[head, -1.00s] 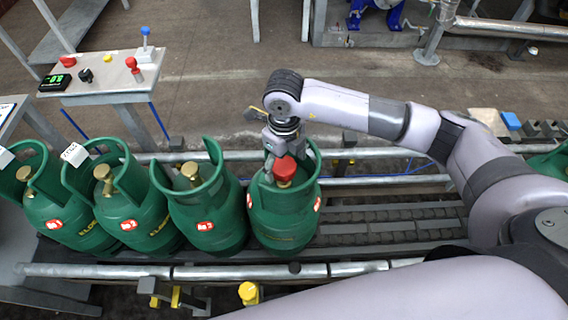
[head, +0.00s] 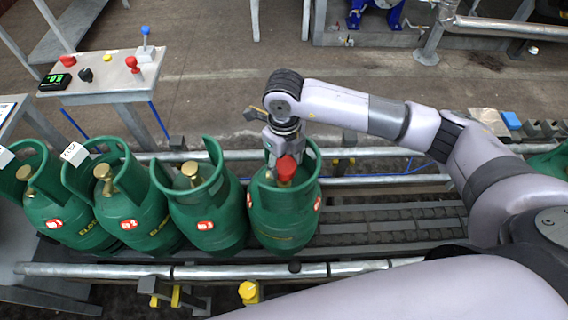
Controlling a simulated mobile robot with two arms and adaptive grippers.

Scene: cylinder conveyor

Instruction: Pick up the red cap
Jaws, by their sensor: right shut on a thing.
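The red cap (head: 286,168) sits at the top middle of the rightmost green gas cylinder (head: 283,216) of the row on the conveyor, inside its collar. My right gripper (head: 280,158) reaches down into the collar from behind and is shut on the red cap; its fingertips are partly hidden by the cap and collar. I cannot tell whether the cap still touches the valve below it. My left gripper is not in view.
Several more green cylinders (head: 208,210) with bare brass valves stand to the left, close together. A rail (head: 220,271) runs along the conveyor's front. The conveyor rollers (head: 390,225) to the right are clear. A control panel (head: 105,74) stands at the back left.

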